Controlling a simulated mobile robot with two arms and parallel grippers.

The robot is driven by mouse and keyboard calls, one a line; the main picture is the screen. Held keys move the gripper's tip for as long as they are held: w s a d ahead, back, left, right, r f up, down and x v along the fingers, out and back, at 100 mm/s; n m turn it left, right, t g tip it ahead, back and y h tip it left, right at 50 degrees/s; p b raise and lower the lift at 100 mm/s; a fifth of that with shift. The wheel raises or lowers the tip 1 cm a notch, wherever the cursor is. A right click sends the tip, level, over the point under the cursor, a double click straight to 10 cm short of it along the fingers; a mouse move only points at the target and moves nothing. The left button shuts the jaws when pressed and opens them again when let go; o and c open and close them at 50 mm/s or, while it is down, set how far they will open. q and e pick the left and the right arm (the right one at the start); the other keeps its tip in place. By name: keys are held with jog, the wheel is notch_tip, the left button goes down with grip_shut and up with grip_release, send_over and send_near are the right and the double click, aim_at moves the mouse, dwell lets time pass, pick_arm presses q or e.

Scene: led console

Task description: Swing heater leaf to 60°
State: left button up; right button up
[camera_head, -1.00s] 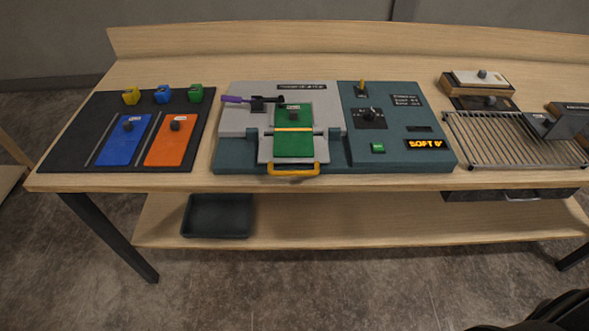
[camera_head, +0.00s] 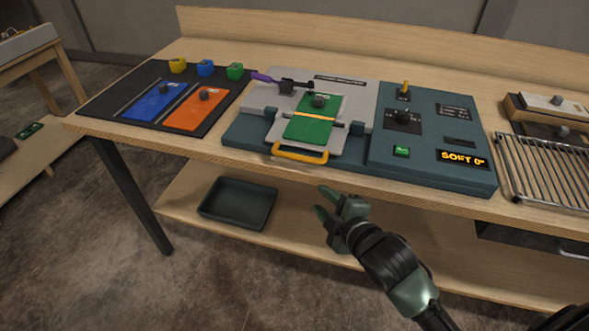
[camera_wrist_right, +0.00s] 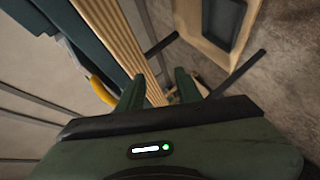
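The heater leaf (camera_head: 308,131) is a pale plate with a green panel on the console (camera_head: 240,131), lying about flat. Its yellow handle (camera_head: 300,154) is at the front edge; the handle also shows in the right wrist view (camera_wrist_right: 103,91). The display (camera_head: 463,159) reads "SOFT 0°". My right gripper (camera_head: 319,201) is open and empty, in front of the bench edge, below and apart from the handle. Its fingers also show in the right wrist view (camera_wrist_right: 160,88). My left gripper is not in view.
A dark mat (camera_head: 112,98) with blue and orange plates lies left of the console. A wire rack (camera_head: 545,170) stands to the right. The bench's front edge (camera_head: 350,174) lies between my gripper and the console. A dark tray (camera_head: 238,202) is on the lower shelf.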

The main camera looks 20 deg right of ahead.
aim_at(300, 160)
notch_tip(300, 160, up, 8)
jog(key=w+a+n+t+y, duration=0.2)
jog(key=n+t, duration=0.1)
jog(key=n, duration=0.1)
jog(key=x, duration=0.7)
jog(key=shift+w+f+p, duration=0.2)
jog(key=shift+f+p, duration=0.1)
jog(key=shift+p, duration=0.05)
jog(key=shift+d, duration=0.1)
grip_shut()
jog(key=shift+f+g, duration=0.1)
jog(key=shift+g, duration=0.2)
